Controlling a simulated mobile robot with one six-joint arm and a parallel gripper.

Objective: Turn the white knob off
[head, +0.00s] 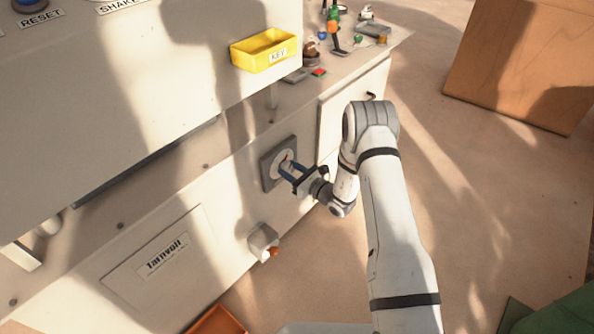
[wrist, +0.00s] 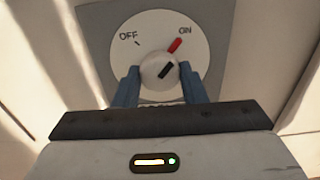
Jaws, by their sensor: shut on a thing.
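The white knob (wrist: 160,68) sits on a round white dial (wrist: 205,62) on a grey square plate (wrist: 95,22). In the wrist view its red pointer is toward the ON mark at upper right. The OFF mark is at upper left. In the head view the dial (head: 276,160) and grey plate (head: 267,176) are on the front of the white machine. My gripper (wrist: 160,84) has its blue fingers on either side of the knob and is shut on it. In the head view my gripper (head: 291,171) reaches the dial from the right.
A white block-shaped fitting with an orange tip (head: 263,241) juts out below the dial. A yellow KEY tray (head: 235,55) and several small objects are above. A drawer front with a dark handle (head: 371,97) is behind my arm. Open floor (head: 440,170) lies right.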

